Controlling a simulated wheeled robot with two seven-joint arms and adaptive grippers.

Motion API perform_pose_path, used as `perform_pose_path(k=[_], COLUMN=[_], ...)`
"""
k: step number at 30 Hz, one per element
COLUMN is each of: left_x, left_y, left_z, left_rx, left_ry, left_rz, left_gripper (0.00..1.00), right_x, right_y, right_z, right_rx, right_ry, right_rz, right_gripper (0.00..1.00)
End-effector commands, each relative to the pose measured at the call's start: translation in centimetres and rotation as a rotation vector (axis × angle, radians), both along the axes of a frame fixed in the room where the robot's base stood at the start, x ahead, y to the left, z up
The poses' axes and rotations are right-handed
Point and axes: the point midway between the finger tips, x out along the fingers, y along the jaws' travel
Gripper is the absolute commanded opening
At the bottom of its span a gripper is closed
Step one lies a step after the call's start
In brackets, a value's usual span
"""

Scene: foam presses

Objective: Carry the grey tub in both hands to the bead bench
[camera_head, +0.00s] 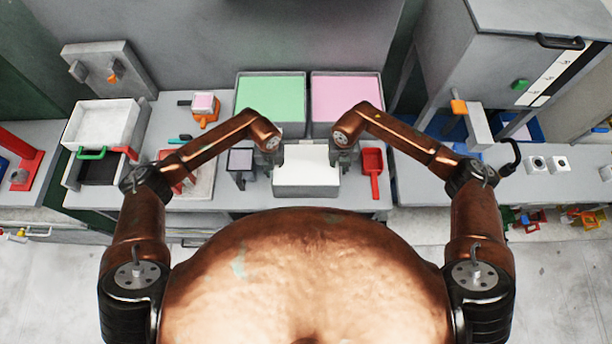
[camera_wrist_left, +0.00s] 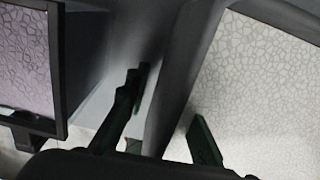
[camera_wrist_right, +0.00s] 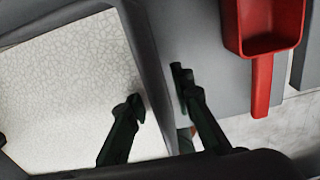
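The grey tub (camera_head: 305,191), filled level with white beads, sits on the bench in front of me. My left gripper (camera_head: 273,157) is at its left wall and my right gripper (camera_head: 345,158) at its right wall. In the left wrist view, the fingers (camera_wrist_left: 168,112) stand apart on either side of the tub wall (camera_wrist_left: 190,65), one over the white beads. In the right wrist view, the fingers (camera_wrist_right: 158,97) likewise straddle the opposite wall (camera_wrist_right: 150,60), with visible gaps. Both grippers look open around the walls. The lower fingertips are partly hidden.
A green-filled bin (camera_head: 270,98) and pink-filled bin (camera_head: 346,99) stand close behind. A red scoop (camera_head: 373,170) lies right of the tub; a small dark container (camera_head: 241,162) stands left.

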Motion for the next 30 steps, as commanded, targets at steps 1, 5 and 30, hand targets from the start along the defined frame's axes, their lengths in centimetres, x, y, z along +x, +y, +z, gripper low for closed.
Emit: perform_pose_path(k=[1, 5, 30], left_x=[0.1, 0.0, 0.7], left_y=[0.0, -0.1, -0.1], left_z=[0.0, 0.0, 11.4], left_rx=[-0.001, -0.001, -0.001], left_ry=[0.000, 0.000, 0.006], left_rz=[0.000, 0.000, 0.000], left_gripper=[0.22, 0.22, 0.22], right_x=[0.1, 0.0, 0.1], right_y=[0.0, 0.1, 0.1], right_z=[0.0, 0.0, 0.0], right_rx=[0.001, 0.001, 0.002], right_ry=[0.000, 0.000, 0.000], right_rz=[0.000, 0.000, 0.000], right_gripper=[0.22, 0.22, 0.22])
